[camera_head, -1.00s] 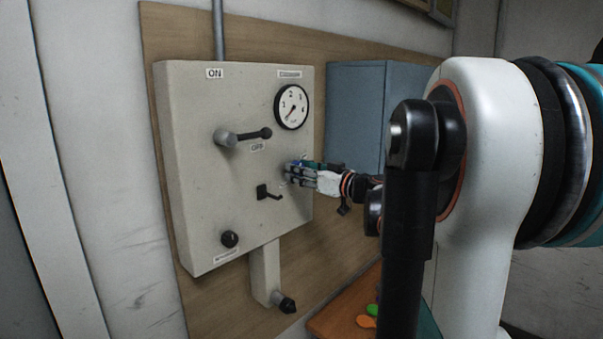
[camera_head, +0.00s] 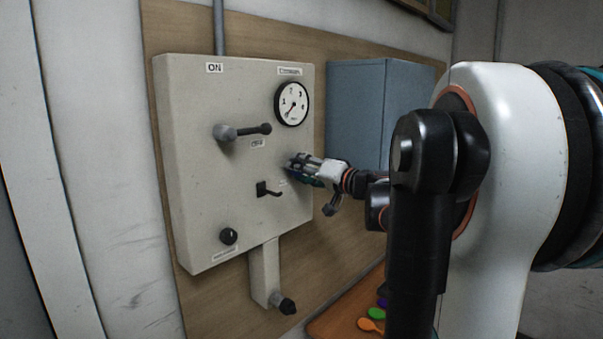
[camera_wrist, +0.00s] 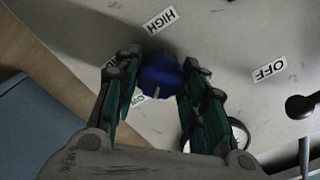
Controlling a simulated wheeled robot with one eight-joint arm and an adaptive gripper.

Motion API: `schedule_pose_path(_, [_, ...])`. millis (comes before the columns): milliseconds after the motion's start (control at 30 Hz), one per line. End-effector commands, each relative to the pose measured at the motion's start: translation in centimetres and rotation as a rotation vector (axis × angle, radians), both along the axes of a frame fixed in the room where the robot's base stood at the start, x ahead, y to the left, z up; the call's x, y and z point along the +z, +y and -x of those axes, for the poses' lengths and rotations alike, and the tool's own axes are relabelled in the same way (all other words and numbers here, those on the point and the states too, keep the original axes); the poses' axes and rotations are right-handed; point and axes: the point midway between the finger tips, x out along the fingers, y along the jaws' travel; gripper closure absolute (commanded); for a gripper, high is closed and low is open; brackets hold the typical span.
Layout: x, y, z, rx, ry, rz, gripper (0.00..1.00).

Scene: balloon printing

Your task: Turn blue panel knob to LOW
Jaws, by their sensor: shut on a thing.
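The blue knob (camera_wrist: 158,76) sits between the two fingers of my gripper (camera_wrist: 160,61) in the wrist view. The gripper is shut on it, with a finger on each side. A white mark on the knob points toward the bottom of the wrist view. A HIGH label (camera_wrist: 160,19) lies above the knob there. Two smaller labels to its left are partly hidden by the left finger, and I cannot read them surely. In the head view my gripper (camera_head: 291,166) is at the right part of the beige panel (camera_head: 200,110) and hides the knob.
The panel also carries a round gauge (camera_head: 292,104), a lever (camera_head: 243,131) between ON and OFF labels, a small black handle (camera_head: 269,190) just below my gripper, and a black knob (camera_head: 229,236). A blue-grey box (camera_head: 358,110) stands to the right.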

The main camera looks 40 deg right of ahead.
Motion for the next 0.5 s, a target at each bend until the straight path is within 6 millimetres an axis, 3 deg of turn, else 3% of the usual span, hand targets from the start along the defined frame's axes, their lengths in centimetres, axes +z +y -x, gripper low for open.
schedule_pose_path(500, [-0.02,-0.01,0.02,-0.001,0.017,-0.212,0.86])
